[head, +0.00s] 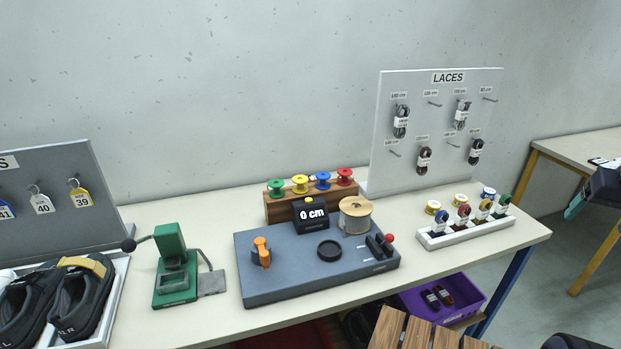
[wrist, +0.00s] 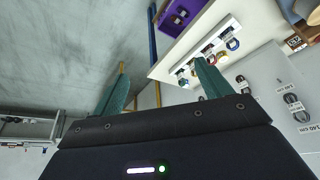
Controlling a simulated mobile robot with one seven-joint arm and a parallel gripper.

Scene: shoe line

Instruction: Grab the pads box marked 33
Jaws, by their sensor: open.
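I see no pads box marked 33 in either view. My gripper (head: 577,204) is at the right edge of the head view, in the air in front of the far-right table, with a teal finger showing. In the wrist view my gripper (wrist: 161,68) has its two teal fingers spread apart with nothing between them. It is open and empty, and no box is near its fingertips.
Black shoes (head: 80,300) stand at left. A purple crate (head: 470,292) is below. Another table (head: 575,150) stands at right.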

